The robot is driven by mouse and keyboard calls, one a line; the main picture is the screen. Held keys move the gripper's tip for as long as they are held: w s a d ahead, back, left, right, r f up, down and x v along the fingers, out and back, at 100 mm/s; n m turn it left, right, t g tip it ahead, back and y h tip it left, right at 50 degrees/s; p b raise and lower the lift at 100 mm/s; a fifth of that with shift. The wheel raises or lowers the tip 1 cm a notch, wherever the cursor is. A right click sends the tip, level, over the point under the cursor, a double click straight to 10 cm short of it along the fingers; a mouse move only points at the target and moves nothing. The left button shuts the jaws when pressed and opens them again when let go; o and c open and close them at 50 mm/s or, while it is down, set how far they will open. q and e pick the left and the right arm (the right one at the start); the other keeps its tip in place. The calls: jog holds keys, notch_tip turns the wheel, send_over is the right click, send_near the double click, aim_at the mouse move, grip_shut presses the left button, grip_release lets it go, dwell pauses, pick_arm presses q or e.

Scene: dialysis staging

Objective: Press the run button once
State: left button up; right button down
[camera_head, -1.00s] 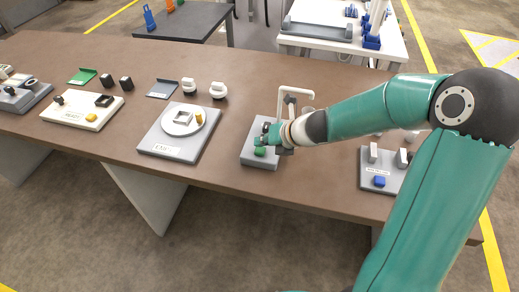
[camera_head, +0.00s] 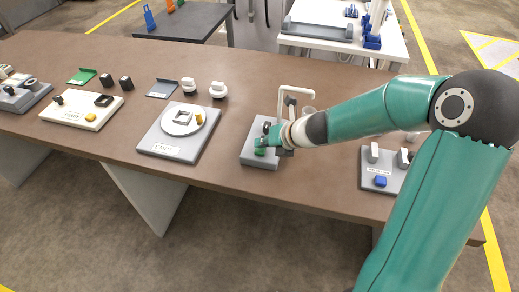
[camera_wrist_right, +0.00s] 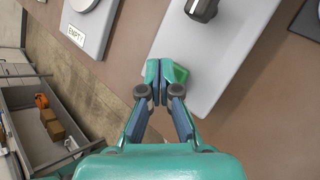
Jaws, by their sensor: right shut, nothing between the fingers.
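A green button (camera_wrist_right: 179,73) sits on a light grey panel (camera_wrist_right: 211,88), beside a dark knob (camera_wrist_right: 202,9). No "run" label is readable on it. In the head view the same grey panel (camera_head: 251,158) stands near the table's front edge, with the green button (camera_head: 260,152) at its near end. My right gripper (camera_head: 264,143) is shut and empty, its fingertips pointing down right at the button. In the wrist view the closed fingertips (camera_wrist_right: 160,72) partly cover the button. I cannot tell whether they touch it. My left gripper is out of view.
A white frame (camera_head: 296,88) rises behind the panel. To the left is a grey panel with a round dial (camera_head: 180,132); a cream panel (camera_head: 81,118) is further left.

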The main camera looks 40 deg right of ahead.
aim_at(262, 150)
jog(key=shift+f+b, duration=0.5)
dwell(0.3)
dwell(0.4)
jog(key=shift+r+p, duration=0.95)
jog(key=shift+p, duration=0.05)
notch_tip(262, 150, up, 5)
jog(key=p, duration=0.5)
dwell(0.4)
